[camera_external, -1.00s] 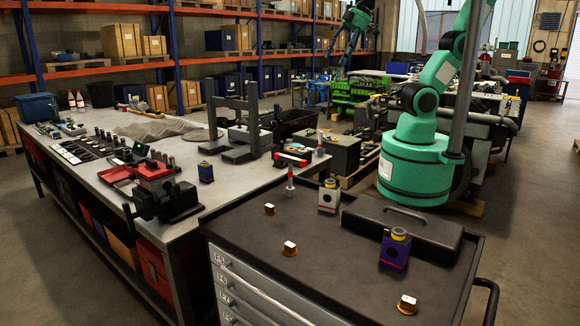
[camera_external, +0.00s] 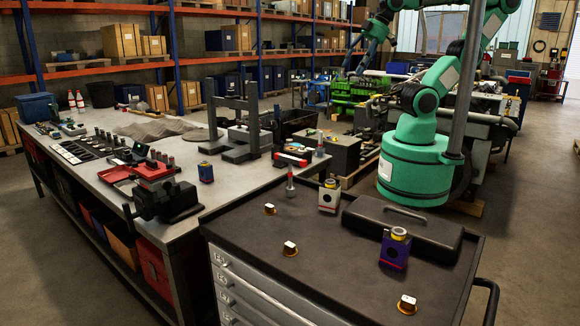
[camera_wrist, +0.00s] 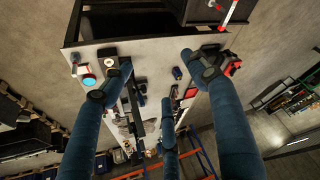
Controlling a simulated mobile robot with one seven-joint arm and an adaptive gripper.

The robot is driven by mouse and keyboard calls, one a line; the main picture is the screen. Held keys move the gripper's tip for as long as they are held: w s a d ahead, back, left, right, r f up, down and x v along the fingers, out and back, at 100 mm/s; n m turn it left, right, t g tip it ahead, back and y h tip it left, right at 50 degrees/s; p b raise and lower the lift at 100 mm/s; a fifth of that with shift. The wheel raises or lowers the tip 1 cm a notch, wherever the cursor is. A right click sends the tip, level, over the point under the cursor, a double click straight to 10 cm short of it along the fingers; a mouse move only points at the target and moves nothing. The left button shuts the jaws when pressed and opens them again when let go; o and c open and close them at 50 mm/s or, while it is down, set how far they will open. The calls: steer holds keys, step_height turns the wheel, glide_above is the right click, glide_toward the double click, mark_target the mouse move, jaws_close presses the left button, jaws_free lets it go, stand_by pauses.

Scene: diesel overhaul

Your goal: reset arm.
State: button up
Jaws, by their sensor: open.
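My green arm rises from its round base behind the tool cart and reaches up and back toward the shelves in the external view. My gripper (camera_external: 362,52) is at its end, high up and pointing down, with dark blue fingers. In the wrist view my gripper (camera_wrist: 165,82) shows three blue fingers spread apart with nothing between them. Part of the upper arm is cut off by the top edge of the external view.
A grey workbench (camera_external: 240,182) with a vise (camera_external: 160,190) and a press frame (camera_external: 240,120) stands at the left. A dark-topped tool cart (camera_external: 340,255) with a black case (camera_external: 405,222) is in front. Orange shelving (camera_external: 180,85) lines the back. A grey pole stands beside my base.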

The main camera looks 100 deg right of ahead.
step_height(320, 180, down, 11)
steer(key=b, duration=1)
steer(key=shift+b, duration=0.4)
step_height(320, 180, down, 12)
steer(key=b, duration=1.2)
